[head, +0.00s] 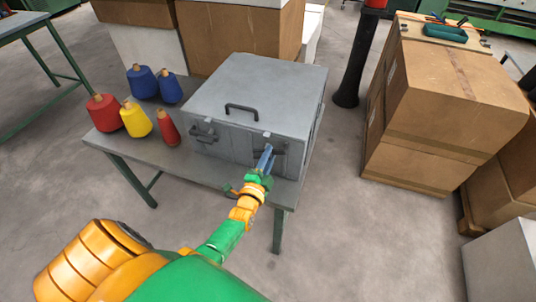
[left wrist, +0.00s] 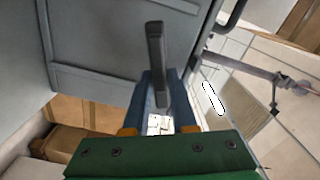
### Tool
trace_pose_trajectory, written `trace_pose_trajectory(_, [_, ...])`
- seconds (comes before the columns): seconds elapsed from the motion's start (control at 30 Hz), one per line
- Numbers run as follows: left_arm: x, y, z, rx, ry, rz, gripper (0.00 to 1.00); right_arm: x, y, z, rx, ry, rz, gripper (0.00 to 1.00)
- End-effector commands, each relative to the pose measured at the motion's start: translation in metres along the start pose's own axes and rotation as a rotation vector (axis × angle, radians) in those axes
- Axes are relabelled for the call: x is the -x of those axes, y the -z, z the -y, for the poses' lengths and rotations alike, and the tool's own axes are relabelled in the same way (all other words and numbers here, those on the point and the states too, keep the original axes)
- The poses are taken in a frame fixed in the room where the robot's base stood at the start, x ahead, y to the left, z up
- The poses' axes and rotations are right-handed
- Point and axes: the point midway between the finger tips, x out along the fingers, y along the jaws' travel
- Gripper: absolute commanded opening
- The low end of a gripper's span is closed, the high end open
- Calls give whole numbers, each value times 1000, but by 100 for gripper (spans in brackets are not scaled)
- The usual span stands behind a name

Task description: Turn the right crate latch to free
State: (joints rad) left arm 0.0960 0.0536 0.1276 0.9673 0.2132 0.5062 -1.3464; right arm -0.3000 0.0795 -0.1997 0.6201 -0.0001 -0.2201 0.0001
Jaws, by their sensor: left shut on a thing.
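The grey crate (head: 262,85) stands on a table with its lid shut. A dark handle (head: 241,108) is on the lid, and the left latch (head: 203,134) is on the front face. My left gripper (head: 265,158) is at the right part of the front face, over the right latch, which it largely hides in the head view. In the left wrist view the dark bar of the right latch (left wrist: 155,55) stands between the blue fingers of my left gripper (left wrist: 160,100), which is shut on it. My right gripper is not in view.
Several yarn cones (head: 135,119) stand on the table (head: 172,160) left of the crate. Cardboard boxes (head: 445,95) are stacked on the floor at the right, near a dark post (head: 358,60). More boxes are behind the table. The floor in front is clear.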

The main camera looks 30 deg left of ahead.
Motion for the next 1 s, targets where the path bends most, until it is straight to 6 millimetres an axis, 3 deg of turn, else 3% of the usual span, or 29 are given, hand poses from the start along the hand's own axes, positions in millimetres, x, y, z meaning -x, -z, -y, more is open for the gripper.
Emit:
trace_pose_trajectory(0.5, [1, -2, -9, -321, -4, 2, 0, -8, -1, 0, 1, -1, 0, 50])
trace_pose_trajectory(1.0, [0, -2, -10, -388, -3, 1, 0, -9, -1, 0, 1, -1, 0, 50])
